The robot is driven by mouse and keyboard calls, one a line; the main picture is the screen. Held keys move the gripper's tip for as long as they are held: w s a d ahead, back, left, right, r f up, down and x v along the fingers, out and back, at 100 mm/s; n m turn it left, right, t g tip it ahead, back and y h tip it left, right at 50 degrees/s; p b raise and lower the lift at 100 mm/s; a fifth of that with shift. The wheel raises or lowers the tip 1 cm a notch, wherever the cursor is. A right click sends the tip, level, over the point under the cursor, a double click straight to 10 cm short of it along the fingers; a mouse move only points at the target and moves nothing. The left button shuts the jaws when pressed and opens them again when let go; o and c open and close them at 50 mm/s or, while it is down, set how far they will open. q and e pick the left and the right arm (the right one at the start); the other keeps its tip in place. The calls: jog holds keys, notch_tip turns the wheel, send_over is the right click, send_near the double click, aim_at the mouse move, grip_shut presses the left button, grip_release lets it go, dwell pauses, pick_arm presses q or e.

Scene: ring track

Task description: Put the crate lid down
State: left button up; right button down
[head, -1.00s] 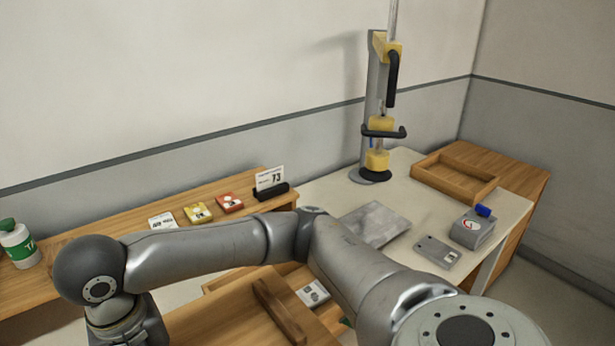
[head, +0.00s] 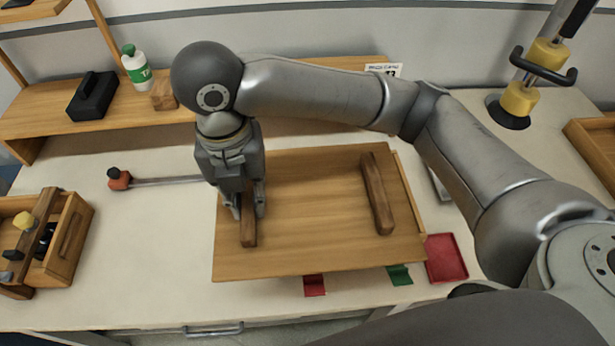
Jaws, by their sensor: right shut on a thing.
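The crate lid (head: 315,228) is a flat wooden board with two dark wooden bars across its top. My right gripper (head: 247,208) points down and is shut on the left bar (head: 249,232) of the lid. The lid is about level over the middle of the table. A strip of lighter wood (head: 408,192) shows along its right edge; the rest of what is under the lid is hidden. I cannot tell whether the lid rests on anything. My left gripper is out of view.
A tool box (head: 68,240) stands at the left and a red-ended tool (head: 120,180) lies behind the lid's left side. A red tray (head: 445,258) is close to the lid's right corner. Red (head: 314,285) and green (head: 399,275) pieces show at its front edge. A shelf with a bottle (head: 136,68) is behind.

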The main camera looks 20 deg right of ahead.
aim_at(278, 178)
jog(key=w+d+f, duration=0.1)
jog(key=d, duration=0.1)
jog(key=w+d+p, duration=0.1)
jog(key=d, duration=0.1)
jog(key=w+d+f, duration=0.1)
jog(key=d, duration=0.1)
jog(key=shift+w+d+f, duration=0.1)
jog(key=shift+w+f, duration=0.25)
jog(key=shift+w, duration=0.05)
jog(key=d+f, duration=0.1)
jog(key=w+d+f, duration=0.1)
jog(key=f, duration=0.1)
jog(key=w+d+f+p, duration=0.1)
jog(key=shift+w+f, duration=0.15)
jog(key=shift+f, duration=0.25)
jog(key=f, duration=0.1)
jog(key=f+p, duration=0.1)
jog(key=f, duration=0.1)
jog(key=d+f, duration=0.1)
jog(key=shift+w+f+p, duration=0.25)
jog(key=shift+w+p, duration=0.1)
jog(key=shift+p, duration=0.05)
jog(key=shift+f, duration=0.2)
